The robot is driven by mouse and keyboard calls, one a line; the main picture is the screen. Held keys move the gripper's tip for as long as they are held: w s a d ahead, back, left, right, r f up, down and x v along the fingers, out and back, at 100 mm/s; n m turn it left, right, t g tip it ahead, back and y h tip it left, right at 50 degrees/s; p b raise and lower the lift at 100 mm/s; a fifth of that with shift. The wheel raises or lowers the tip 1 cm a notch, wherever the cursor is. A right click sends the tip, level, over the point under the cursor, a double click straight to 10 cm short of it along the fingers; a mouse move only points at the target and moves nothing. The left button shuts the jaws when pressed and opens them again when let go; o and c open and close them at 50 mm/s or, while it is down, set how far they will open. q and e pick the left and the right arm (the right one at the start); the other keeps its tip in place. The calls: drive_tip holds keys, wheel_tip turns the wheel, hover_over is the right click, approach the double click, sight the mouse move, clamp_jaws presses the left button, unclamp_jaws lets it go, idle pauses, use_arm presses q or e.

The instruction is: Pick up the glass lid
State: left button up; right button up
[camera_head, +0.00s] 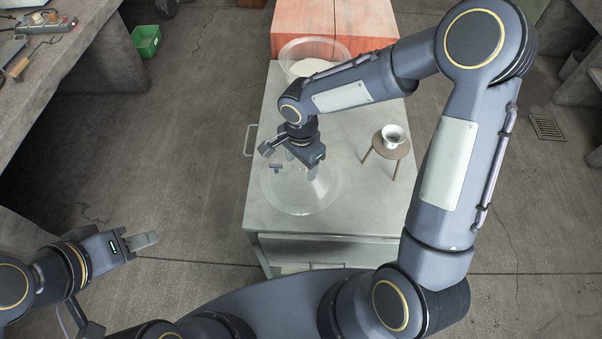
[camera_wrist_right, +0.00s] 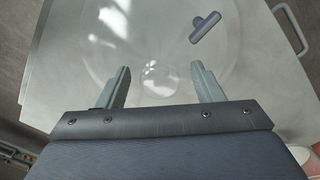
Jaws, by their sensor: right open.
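The glass lid (camera_head: 325,197) is a clear, round, shallow dome on the near part of the grey cabinet top. In the right wrist view its faint rim (camera_wrist_right: 92,45) curves around a small clear knob (camera_wrist_right: 157,76). My right gripper (camera_head: 299,171) is over the lid, fingers pointing down and open. In the wrist view its fingertips (camera_wrist_right: 161,76) stand on either side of the knob, with visible gaps. I cannot tell their exact height against the knob. My left gripper (camera_head: 143,241) is far off to the left, over the floor; its finger gap cannot be made out.
A small dark T-shaped piece (camera_head: 276,167) shows within the lid's outline, also in the wrist view (camera_wrist_right: 205,27). A white bowl (camera_head: 393,134) stands on a small round stool (camera_head: 375,148). A clear glass vessel (camera_head: 293,50) is at the back, before an orange box (camera_head: 305,20).

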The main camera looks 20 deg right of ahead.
drive_tip(key=shift+c, duration=0.2)
clamp_jaws()
drive_tip(key=shift+r, duration=0.1)
